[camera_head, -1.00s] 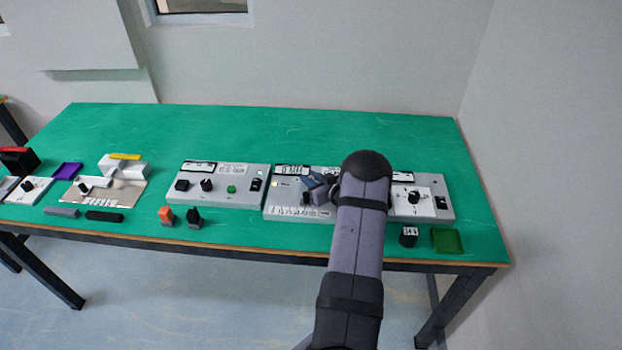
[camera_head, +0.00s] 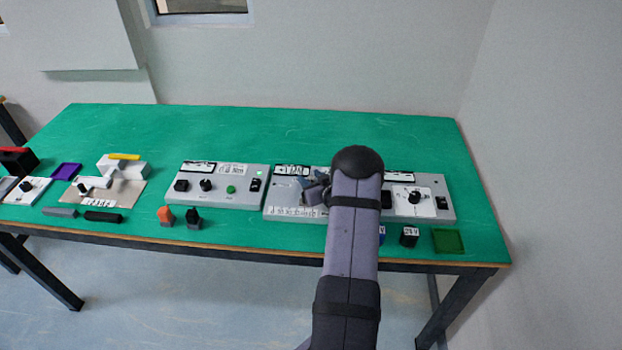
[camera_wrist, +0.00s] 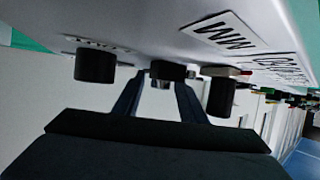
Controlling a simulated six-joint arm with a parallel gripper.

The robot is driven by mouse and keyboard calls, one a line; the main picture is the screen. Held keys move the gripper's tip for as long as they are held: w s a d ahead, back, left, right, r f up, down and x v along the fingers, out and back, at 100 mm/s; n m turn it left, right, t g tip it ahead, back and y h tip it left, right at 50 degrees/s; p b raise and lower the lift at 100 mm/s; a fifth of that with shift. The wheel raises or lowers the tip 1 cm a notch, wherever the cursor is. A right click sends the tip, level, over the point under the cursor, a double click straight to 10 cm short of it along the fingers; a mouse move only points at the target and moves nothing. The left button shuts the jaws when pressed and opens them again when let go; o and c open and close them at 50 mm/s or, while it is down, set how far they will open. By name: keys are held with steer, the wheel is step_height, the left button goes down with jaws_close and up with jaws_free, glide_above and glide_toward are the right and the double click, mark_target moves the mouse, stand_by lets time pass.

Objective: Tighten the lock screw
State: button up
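The grey control unit (camera_head: 283,197) in the middle of the table carries black knobs, and my arm covers its right part in the head view. In the wrist view its face (camera_wrist: 150,22) fills the top, seen at a steep angle. My gripper (camera_wrist: 161,82) is open just below that face, fingers apart. A small dark knob (camera_wrist: 168,70) sits at the fingertips, between or just beyond them; I cannot tell whether they touch it. Black knobs stand to the left (camera_wrist: 95,66) and right (camera_wrist: 221,97) of the fingers. No part is clearly identifiable as the lock screw.
Another grey unit (camera_head: 217,200) with a green button stands left, and one with a white dial plate (camera_head: 414,200) right. Orange (camera_head: 166,216) and black (camera_head: 193,217) pieces, a black block (camera_head: 409,236) and a green tray (camera_head: 447,241) lie along the front edge. The table's back is clear.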

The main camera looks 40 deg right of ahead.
steer(key=shift+n+y+p, duration=0.5)
steer(key=shift+n+y, duration=0.2)
steer(key=shift+y, duration=0.2)
